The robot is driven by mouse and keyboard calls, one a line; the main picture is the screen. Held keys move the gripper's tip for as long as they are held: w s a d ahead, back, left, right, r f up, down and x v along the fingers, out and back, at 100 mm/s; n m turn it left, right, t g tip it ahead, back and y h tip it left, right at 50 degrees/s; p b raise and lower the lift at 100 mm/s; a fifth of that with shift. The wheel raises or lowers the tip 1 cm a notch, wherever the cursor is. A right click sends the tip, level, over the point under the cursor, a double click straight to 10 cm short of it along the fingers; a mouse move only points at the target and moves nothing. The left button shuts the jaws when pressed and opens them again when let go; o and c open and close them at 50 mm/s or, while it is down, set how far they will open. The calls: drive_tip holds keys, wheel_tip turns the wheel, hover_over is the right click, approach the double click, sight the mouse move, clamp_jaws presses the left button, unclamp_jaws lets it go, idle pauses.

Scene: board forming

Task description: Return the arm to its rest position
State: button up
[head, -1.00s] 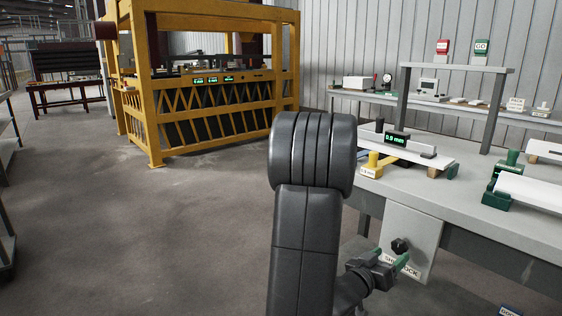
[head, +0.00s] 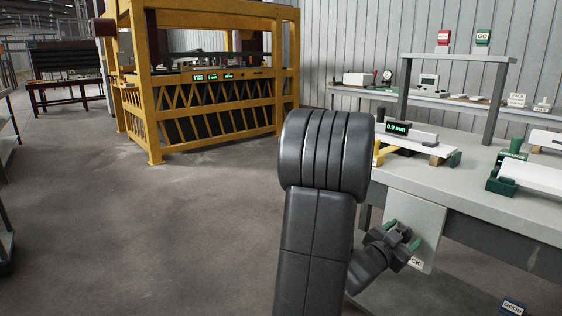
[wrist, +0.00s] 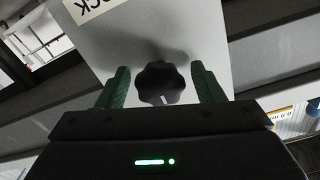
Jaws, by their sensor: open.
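My arm rises in front of the camera in the head view, with its dark links in the middle of the picture. My gripper (head: 403,240) hangs low at the right of the arm, in front of a pale panel (head: 425,220) on the bench front. In the wrist view my gripper (wrist: 160,88) is open, its two green fingers apart with nothing held. A black lobed knob (wrist: 162,82) on the panel shows between the fingers, apart from both. In the head view the gripper hides the knob.
The grey workbench (head: 475,195) stands close at the right, with a gauge reading 0.9 mm (head: 397,128) and white boards in green holders (head: 505,187). A yellow press frame (head: 215,85) stands at the back. The floor (head: 150,235) at the left is clear.

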drive_tip(key=m+b, duration=0.1)
drive_tip(key=m, duration=0.4)
drive_tip(key=shift+f+b, duration=0.1)
drive_tip(key=shift+b, duration=0.3)
drive_tip(key=m+b, duration=0.1)
drive_tip(key=m, duration=0.5)
